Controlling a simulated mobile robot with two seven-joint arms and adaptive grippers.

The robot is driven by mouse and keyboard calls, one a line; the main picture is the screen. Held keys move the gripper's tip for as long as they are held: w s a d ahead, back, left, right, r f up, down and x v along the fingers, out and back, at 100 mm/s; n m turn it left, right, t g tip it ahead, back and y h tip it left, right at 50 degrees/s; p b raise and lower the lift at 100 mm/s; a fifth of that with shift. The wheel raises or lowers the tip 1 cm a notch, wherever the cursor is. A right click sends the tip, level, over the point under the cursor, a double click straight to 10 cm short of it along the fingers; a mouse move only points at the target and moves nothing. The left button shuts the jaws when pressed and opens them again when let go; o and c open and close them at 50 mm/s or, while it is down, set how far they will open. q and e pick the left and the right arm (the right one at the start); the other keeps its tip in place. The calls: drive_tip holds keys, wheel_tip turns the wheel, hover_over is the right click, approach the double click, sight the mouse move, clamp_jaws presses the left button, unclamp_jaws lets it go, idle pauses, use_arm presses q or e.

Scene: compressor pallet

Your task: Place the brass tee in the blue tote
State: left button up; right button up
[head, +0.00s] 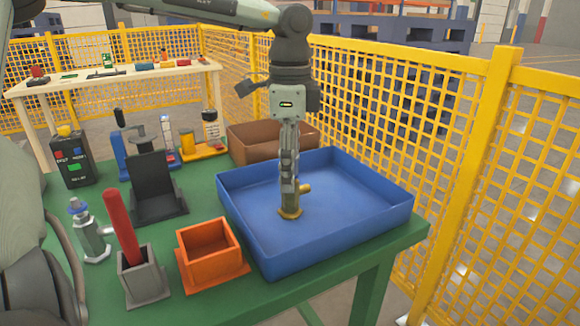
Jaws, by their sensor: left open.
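The blue tote (340,231) stands on the right part of the green table. The brass tee (290,212) is inside the tote, upright near its middle, with its side branch pointing right. My left gripper (289,186) comes down from above, with its fingers at the tee. The gripper is open, seen edge-on, and its fingers hide much of the tee's upper part. I cannot tell whether the fingers touch the tee. My right gripper is not in view.
An orange box (212,254), a grey holder (143,281) with a red handle, and a black stand (155,190) are left of the tote. A brown bin (262,146) stands behind it. Yellow mesh fencing (450,170) runs along the right.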

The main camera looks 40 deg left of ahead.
use_arm(q)
wheel_tip(320, 180, up, 12)
idle(0.4)
drive_tip(key=shift+s+f, duration=0.1)
idle(0.4)
